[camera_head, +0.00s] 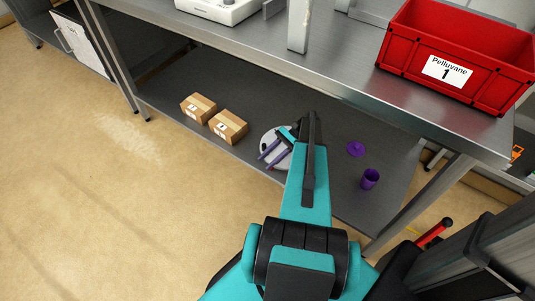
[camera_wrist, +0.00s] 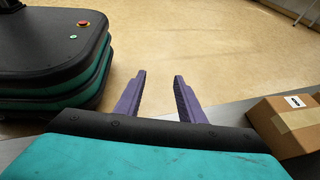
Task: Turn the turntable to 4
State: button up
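A light grey round disc (camera_head: 269,138) with dark marks lies on the lower shelf in the head view, partly hidden behind my gripper. It looks like the turntable, but I cannot read any number on it. My gripper (camera_head: 266,161) has two purple fingers pointing toward the shelf's front edge, over or just in front of the disc. In the wrist view my gripper (camera_wrist: 159,82) is open with nothing between its fingers. The disc does not show there. Whether a finger touches the disc, I cannot tell.
Two cardboard boxes (camera_head: 228,126) stand left of the disc; one box (camera_wrist: 288,124) is close right in the wrist view. A purple cup (camera_head: 370,179) and purple round piece (camera_head: 356,149) lie to the right. The steel tabletop (camera_head: 345,75) overhangs the shelf, carrying a red crate (camera_head: 420,45).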

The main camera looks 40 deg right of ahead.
jog(key=shift+s+a+r, duration=0.1)
jog(key=shift+s+a, duration=0.6)
jog(key=shift+s, duration=0.3)
jog(key=shift+s+a+r, duration=0.1)
jog(key=shift+s+a, duration=0.6)
jog(key=shift+s, duration=0.3)
